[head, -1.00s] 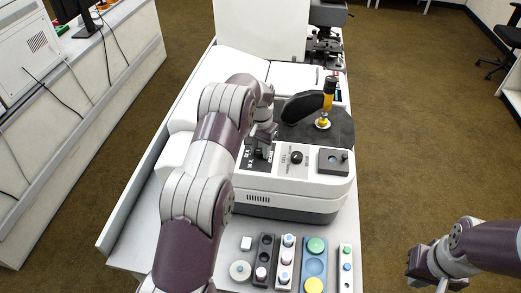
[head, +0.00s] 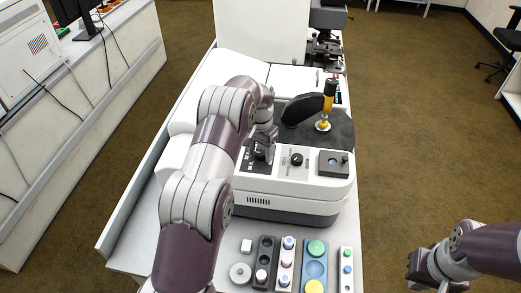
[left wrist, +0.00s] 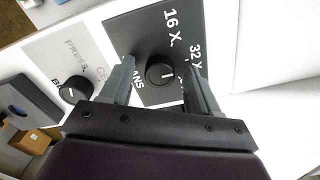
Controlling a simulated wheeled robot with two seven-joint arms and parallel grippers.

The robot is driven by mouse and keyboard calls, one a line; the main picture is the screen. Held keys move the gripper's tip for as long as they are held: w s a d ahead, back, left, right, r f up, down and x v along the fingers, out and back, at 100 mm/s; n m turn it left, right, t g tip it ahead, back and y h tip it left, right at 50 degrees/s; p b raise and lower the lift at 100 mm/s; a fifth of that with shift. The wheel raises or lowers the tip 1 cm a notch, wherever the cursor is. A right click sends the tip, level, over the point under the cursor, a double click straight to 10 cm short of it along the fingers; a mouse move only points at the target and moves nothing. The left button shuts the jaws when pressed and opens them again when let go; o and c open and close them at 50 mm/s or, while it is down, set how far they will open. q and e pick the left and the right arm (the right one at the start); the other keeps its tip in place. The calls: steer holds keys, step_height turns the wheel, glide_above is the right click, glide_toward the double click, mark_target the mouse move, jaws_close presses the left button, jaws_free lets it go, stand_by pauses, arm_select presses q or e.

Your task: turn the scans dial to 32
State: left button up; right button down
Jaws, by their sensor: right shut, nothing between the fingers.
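The panel reads "16 X" and "32 X", and part of "SCANS" shows. My left gripper (left wrist: 160,88) is open, its two grey fingers on either side of the dial with gaps visible. Whether the fingertips reach down to dial level is hard to tell. In the head view the left gripper (head: 264,150) covers most of the dial. My right gripper (head: 425,275) is shut and empty, over the floor at lower right.
A second black knob (head: 296,159), marked "PRESS", sits right of the dark panel; it also shows in the left wrist view (left wrist: 75,89).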

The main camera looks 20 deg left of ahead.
mark_target(260, 153)
arm_select(q)
steer(key=shift+r, duration=0.35)
step_height(260, 153, up, 12)
steer(key=p, duration=1)
steer(key=shift+p, duration=0.4)
